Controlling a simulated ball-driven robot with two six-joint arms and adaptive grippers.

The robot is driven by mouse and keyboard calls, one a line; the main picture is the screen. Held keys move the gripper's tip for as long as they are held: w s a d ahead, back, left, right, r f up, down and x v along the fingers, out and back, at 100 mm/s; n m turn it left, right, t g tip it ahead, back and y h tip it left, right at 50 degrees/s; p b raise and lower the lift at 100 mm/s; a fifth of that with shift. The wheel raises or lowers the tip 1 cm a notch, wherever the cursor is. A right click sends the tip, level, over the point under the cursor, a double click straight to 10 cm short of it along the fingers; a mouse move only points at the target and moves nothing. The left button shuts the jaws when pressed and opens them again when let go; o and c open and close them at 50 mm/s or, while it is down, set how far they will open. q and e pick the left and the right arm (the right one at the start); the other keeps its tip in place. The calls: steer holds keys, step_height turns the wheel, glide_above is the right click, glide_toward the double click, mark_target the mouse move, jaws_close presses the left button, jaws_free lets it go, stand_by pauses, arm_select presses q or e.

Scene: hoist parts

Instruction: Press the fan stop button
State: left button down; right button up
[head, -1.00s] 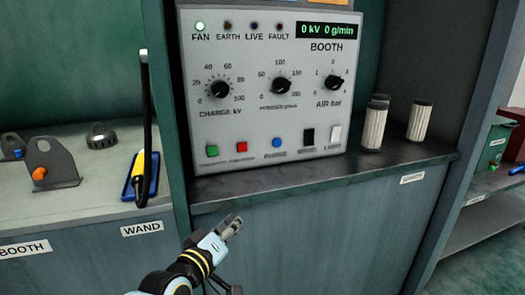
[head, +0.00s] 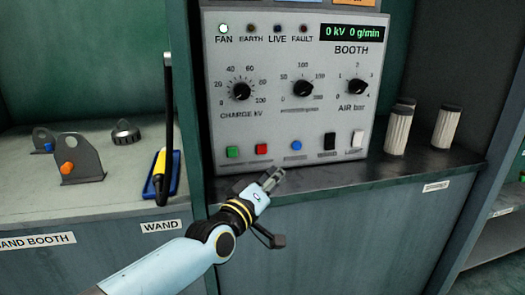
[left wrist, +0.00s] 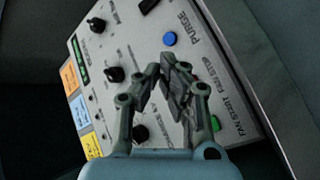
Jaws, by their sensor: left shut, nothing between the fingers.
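The grey booth control panel (head: 285,115) stands upright with a bottom row of a green button (head: 232,152), a red button (head: 261,149) and a blue button (head: 296,146). In the left wrist view, the labels FAN START and FAN STOP lie beside the green button (left wrist: 211,153); the red one is mostly hidden behind a finger. The blue button (left wrist: 169,39) there is marked PURGE. My left gripper (head: 272,178) is shut and empty, its tips just below the red button in the picture; contact is not visible. It also shows in the left wrist view (left wrist: 168,72). My right gripper is not in view.
A black switch (head: 329,141) and a white switch (head: 357,138) sit right of the buttons. Pale cylinders (head: 399,130) stand right of the panel. A yellow-handled wand (head: 160,163) stands left.

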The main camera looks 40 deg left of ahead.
mark_target(262, 149)
arm_select(q)
steer(key=w+a+b, duration=0.1)
steer(key=w+a, duration=0.1)
steer(key=w+a+b, duration=0.1)
steer(key=w+a, duration=0.1)
steer(key=a, duration=0.1)
steer(key=shift+w+f, duration=0.15)
steer(key=shift+w, duration=0.05)
steer(key=shift+w+a+b, duration=0.5)
steer(key=shift+a+b, duration=0.05)
steer(key=shift+a, duration=0.15)
stand_by(0.8)
steer(key=shift+w+a, duration=0.3)
steer(key=shift+w+a+b, duration=0.25)
steer(key=shift+a+b, duration=0.05)
steer(key=shift+b, duration=0.15)
stand_by(0.6)
steer(key=shift+s+d+r, duration=0.1)
steer(key=shift+r, duration=0.1)
steer(key=shift+s+d+p, duration=0.45)
steer(key=shift+d+p, duration=0.1)
